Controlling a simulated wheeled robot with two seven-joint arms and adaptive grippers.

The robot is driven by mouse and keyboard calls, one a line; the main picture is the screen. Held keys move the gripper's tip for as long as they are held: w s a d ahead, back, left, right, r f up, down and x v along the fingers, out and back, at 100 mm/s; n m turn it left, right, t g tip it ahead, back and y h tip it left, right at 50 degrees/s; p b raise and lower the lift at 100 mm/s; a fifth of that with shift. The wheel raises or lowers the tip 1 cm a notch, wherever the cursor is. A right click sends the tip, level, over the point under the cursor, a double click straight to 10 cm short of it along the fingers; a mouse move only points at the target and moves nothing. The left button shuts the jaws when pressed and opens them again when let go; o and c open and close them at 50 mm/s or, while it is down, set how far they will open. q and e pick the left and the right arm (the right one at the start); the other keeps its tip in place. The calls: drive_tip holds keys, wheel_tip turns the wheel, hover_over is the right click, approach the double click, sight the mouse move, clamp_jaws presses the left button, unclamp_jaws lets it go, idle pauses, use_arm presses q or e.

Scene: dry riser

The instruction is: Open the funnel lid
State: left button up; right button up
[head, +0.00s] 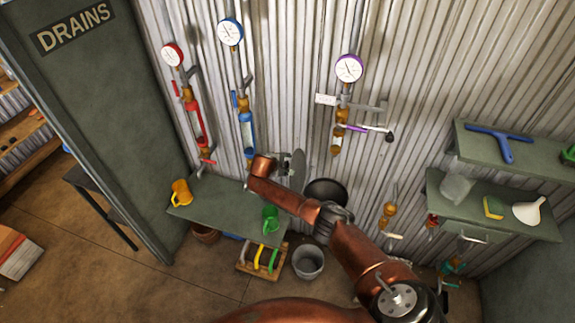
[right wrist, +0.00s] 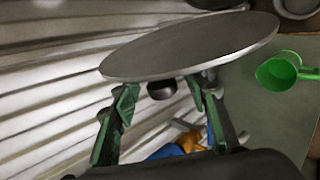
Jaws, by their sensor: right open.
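The funnel lid is a grey round disc (head: 298,166), raised and tilted steeply beside the dark round funnel mouth (head: 325,190) at the wall. In the right wrist view the lid (right wrist: 195,48) fills the top, with a small black knob (right wrist: 162,90) on its near face. My right gripper (right wrist: 165,92) is open, its green fingers on either side of the knob, with gaps visible. In the head view, my right arm reaches from the lower right and the gripper (head: 281,168) is small and partly hidden at the lid. My left gripper is not in view.
A green bench (head: 225,215) below holds a yellow jug (head: 181,193) and a green jug (head: 270,219). Gauges and pipes line the corrugated wall. Shelves at right hold a white funnel (head: 529,211) and other items. A grey bucket (head: 308,262) stands on the floor.

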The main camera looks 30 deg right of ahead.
drive_tip(key=v, duration=1.2)
drive_tip(key=shift+s+f, duration=0.1)
